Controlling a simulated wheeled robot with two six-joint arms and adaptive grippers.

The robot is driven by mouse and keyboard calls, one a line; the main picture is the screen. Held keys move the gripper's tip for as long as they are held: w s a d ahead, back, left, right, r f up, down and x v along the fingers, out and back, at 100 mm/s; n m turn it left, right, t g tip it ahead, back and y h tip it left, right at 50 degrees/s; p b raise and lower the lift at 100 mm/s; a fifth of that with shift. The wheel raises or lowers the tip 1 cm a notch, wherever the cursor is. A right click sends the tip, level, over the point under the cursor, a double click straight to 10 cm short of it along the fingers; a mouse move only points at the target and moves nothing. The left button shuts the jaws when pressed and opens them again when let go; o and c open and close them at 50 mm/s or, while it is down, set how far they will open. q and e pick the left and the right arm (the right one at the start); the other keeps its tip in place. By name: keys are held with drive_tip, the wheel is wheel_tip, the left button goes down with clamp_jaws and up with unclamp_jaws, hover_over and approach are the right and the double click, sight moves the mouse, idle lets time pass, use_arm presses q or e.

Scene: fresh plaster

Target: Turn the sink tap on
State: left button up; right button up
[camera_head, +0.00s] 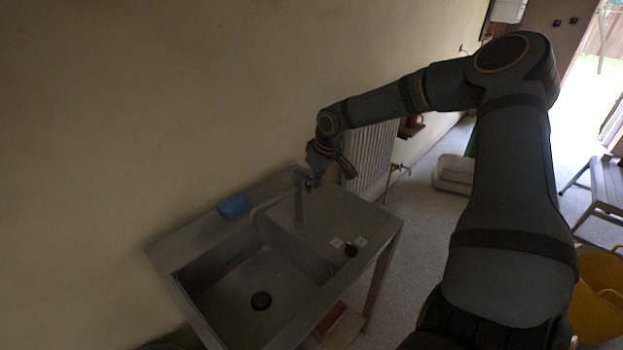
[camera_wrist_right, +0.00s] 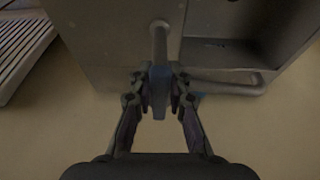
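The grey sink (camera_head: 190,240) stands against the wall at lower left in the head view. Its upright tap (camera_head: 298,208) rises behind the basin's right side and also shows in the wrist view (camera_wrist_right: 159,45). My right gripper (camera_head: 310,183) is at the top of the tap. In the wrist view the fingertips of this gripper (camera_wrist_right: 160,88) lie on both sides of a blue-grey tap lever (camera_wrist_right: 159,98), very close to it. Whether they press on it is not clear. No water shows. My left gripper is not in view.
A blue sponge-like block (camera_head: 233,207) lies on the sink's back rim. A white radiator (camera_head: 370,150) is on the wall behind my right arm. A red item (camera_head: 330,318) lies below the sink. A yellow bucket (camera_head: 598,300) and a bench (camera_head: 604,185) stand at right.

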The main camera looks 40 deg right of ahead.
drive_tip(key=shift+d+n, duration=0.35)
drive_tip(key=shift+n, duration=0.25)
clamp_jaws()
drive_tip(key=d+n+b, duration=0.1)
drive_tip(key=n, duration=0.1)
drive_tip(key=w+d+n+y+b, duration=0.1)
drive_tip(key=n+b, duration=0.1)
drive_tip(key=d+n+g+y+b, duration=0.1)
drive_tip(key=n+b, duration=0.1)
drive_tip(key=shift+w+n, duration=0.4)
drive_tip(key=o, duration=0.8)
unclamp_jaws()
